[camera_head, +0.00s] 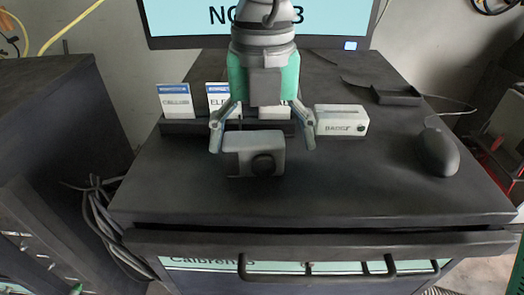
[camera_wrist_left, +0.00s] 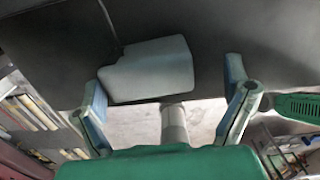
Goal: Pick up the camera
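The camera (camera_head: 240,143), a small box with a pale grey top and a dark front with a round lens, stands on the dark cabinet top near its front edge. My left gripper (camera_head: 263,148) is open over it, pointing down, with its fingers spread to either side. The left finger is close to the camera's left end; a wider gap shows on the right. The left wrist view shows the pale camera (camera_wrist_left: 148,72) between the open fingers of my left gripper (camera_wrist_left: 166,88), nearer the left finger. Contact cannot be told. My right gripper is not in view.
A white box (camera_head: 341,120) stands right of the gripper. White cards (camera_head: 174,101) stand in a dark holder behind the camera. A black mouse (camera_head: 437,150) lies at the right, a monitor (camera_head: 180,25) stands at the back. The front right of the top is clear.

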